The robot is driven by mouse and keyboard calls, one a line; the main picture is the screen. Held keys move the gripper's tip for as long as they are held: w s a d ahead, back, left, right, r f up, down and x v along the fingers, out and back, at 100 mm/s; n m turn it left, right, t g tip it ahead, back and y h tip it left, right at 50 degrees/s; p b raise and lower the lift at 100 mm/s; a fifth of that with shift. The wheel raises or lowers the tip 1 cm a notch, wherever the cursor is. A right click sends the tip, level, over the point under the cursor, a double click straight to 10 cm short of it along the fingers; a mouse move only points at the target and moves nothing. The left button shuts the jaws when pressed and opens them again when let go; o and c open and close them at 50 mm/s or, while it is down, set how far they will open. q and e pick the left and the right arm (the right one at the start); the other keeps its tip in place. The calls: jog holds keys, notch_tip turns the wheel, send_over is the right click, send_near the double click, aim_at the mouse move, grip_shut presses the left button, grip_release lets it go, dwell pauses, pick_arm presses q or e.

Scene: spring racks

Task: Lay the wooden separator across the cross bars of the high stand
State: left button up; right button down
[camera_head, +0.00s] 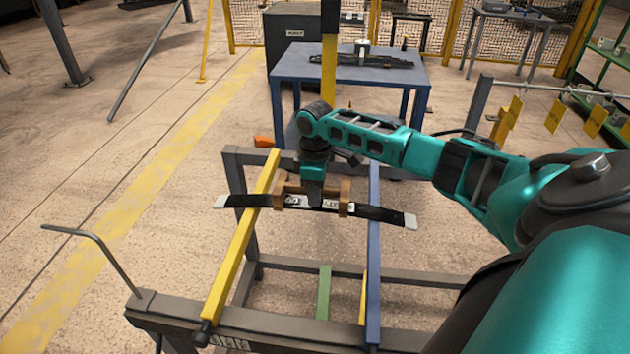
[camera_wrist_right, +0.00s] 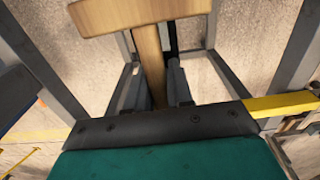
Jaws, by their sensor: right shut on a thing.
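The wooden separator (camera_head: 345,197) is a light-brown piece with a crosspiece at each end. My right gripper (camera_head: 315,190) is over the high stand (camera_head: 290,262) and shut on the separator's middle bar. In the right wrist view, the separator (camera_wrist_right: 140,14) has its middle bar between the fingers (camera_wrist_right: 155,88). The stand's yellow bar (camera_head: 240,245) and blue bar (camera_head: 374,250) run away from me on either side of it. A dark, curved spring leaf (camera_head: 380,213) with pale ends spans both bars by the separator. Whether the separator touches it or the bars is unclear. My left gripper is out of view.
A blue table (camera_head: 350,68) with dark parts on it stands behind the stand. A bent grey rod (camera_head: 100,250) rises at the stand's front left corner. A rail with yellow tags (camera_head: 555,115) is at the right.

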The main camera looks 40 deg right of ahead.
jog(key=shift+s+a+f, duration=0.15)
jog(key=shift+s+f, duration=0.1)
jog(key=shift+f, duration=0.5)
jog(key=shift+s+a+f+b, duration=0.1)
jog(key=shift+f+b, duration=0.15)
jog(key=shift+b, duration=0.1)
jog(key=c, duration=0.9)
grip_release()
jog(key=shift+f, duration=0.15)
jog(key=r, duration=0.5)
jog(key=r+p, duration=0.1)
jog(key=r, duration=0.4)
jog(key=d+r, duration=0.1)
jog(key=r, duration=0.3)
jog(key=shift+w+r+p, duration=0.3)
jog(key=shift+w+r, duration=0.05)
jog(key=shift+r, duration=0.05)
